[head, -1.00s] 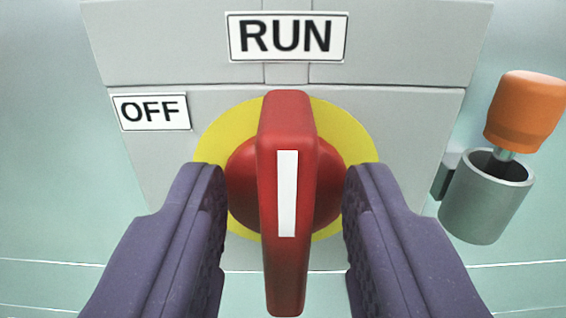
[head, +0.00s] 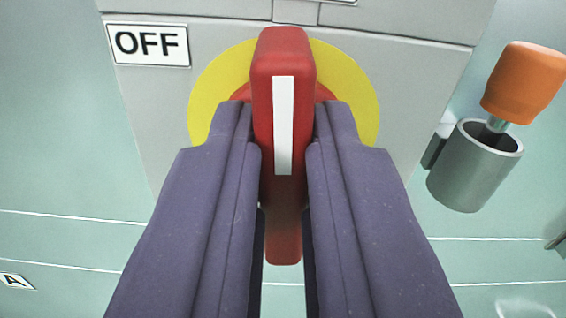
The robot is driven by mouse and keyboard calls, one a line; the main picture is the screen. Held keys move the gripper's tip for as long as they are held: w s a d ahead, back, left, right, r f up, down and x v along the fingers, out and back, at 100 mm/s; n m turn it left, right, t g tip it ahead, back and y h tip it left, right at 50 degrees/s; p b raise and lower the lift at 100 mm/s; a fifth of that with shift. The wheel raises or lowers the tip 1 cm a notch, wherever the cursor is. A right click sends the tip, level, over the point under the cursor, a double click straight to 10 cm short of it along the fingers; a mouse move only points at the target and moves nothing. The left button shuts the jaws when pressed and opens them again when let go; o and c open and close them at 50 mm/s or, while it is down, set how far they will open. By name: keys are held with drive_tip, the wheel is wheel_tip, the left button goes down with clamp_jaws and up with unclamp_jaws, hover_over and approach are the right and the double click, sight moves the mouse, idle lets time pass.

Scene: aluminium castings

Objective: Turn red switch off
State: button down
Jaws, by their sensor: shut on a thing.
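The red switch (head: 284,60) is a rotary handle with a white stripe, on a yellow round plate (head: 354,90) fixed to a grey box. The handle stands upright in the picture, its top end toward the upper edge. The OFF label (head: 148,44) is at the upper left of the handle. My gripper (head: 282,140) is shut on the handle, with one purple finger on each side. The fingers hide the lower part of the yellow plate and most of the round red base.
An orange-handled tool (head: 522,82) stands in a grey cylindrical holder (head: 470,172) to the right of the box. A label marked A (head: 15,282) shows at the lower left. The pale green wall around the box looks clear on the left.

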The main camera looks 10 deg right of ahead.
drive_tip(key=n+p, duration=0.1)
drive_tip(key=n, duration=0.1)
drive_tip(key=n+p, duration=0.1)
drive_tip(key=n, duration=0.1)
drive_tip(key=shift+w+a+r+p, duration=0.1)
drive_tip(key=shift+a+r+p, duration=0.1)
drive_tip(key=shift+p, duration=0.1)
drive_tip(key=shift+a+f+n+p, duration=0.15)
drive_tip(key=shift+n+p, duration=0.4)
drive_tip(key=shift+n, duration=1.6)
drive_tip(key=shift+f+n+p, duration=0.15)
drive_tip(key=shift+n+p, duration=0.45)
drive_tip(key=shift+n, duration=1.6)
drive_tip(key=shift+a+f+n+p, duration=0.15)
drive_tip(key=shift+n+p, duration=0.4)
drive_tip(key=shift+n, duration=1.6)
drive_tip(key=c, duration=1.2)
unclamp_jaws()
drive_tip(key=shift+o, duration=0.4)
drive_tip(key=shift+w+f, duration=0.1)
drive_tip(key=shift+f, duration=0.05)
